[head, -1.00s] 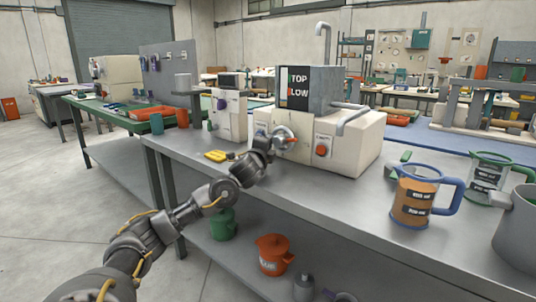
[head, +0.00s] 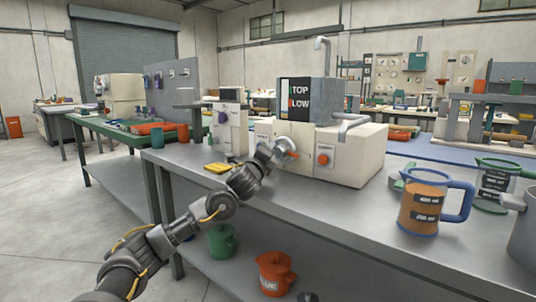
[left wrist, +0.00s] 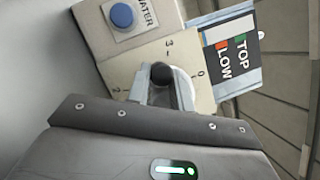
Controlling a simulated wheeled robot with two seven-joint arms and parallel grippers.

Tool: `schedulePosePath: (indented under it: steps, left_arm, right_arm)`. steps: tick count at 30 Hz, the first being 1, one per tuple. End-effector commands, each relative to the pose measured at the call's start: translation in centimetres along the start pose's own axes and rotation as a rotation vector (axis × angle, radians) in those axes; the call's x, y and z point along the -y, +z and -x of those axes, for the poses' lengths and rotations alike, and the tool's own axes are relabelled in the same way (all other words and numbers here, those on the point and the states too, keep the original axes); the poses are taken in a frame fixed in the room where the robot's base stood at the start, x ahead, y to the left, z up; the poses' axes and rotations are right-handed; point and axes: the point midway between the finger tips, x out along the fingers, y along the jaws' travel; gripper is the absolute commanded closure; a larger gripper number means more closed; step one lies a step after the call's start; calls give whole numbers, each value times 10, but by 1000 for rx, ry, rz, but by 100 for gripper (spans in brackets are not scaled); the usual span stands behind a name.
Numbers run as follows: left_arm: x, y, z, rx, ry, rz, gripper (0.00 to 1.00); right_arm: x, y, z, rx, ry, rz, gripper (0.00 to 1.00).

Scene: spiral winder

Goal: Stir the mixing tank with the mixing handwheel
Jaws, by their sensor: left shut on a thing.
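The mixing tank (head: 311,97) is a grey box with a dark gauge panel marked TOP and LOW, on top of a cream machine (head: 350,160). It also shows in the left wrist view (left wrist: 238,95). The mixing handwheel is on the machine's front and mostly hidden by my left gripper (head: 280,152). A black knob (left wrist: 161,74) shows in the left wrist view, before a cream dial plate (left wrist: 190,58) with numerals. My right gripper is out of view.
An orange button (head: 323,159) sits right of the handwheel; a blue WATER button (left wrist: 122,15) shows in the wrist view. A yellow object (head: 217,168) lies left on the bench. An orange-filled jug (head: 424,205) stands right. The bench front (head: 330,205) is clear.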

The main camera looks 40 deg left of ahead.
Motion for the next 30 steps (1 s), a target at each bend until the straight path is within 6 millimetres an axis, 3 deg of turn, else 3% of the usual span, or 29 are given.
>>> schedulePosePath:
  steps: [7, 8, 12, 23, 30]
  left_arm:
    - [-1, -2, 0, -4, 1, -2, 100]
    - [-1, -2, 0, -4, 1, -2, 76]
    - [0, -2, 0, -4, 0, -1, 57]
    - [-1, 0, 4, -1, 1, -2, 56]
    - [-2, -2, 44, -5, 0, -4, 56]
  right_arm:
    - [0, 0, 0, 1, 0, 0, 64]
    - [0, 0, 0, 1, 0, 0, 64]
    - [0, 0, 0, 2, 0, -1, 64]
    - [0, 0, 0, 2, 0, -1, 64]
    - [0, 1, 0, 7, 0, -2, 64]
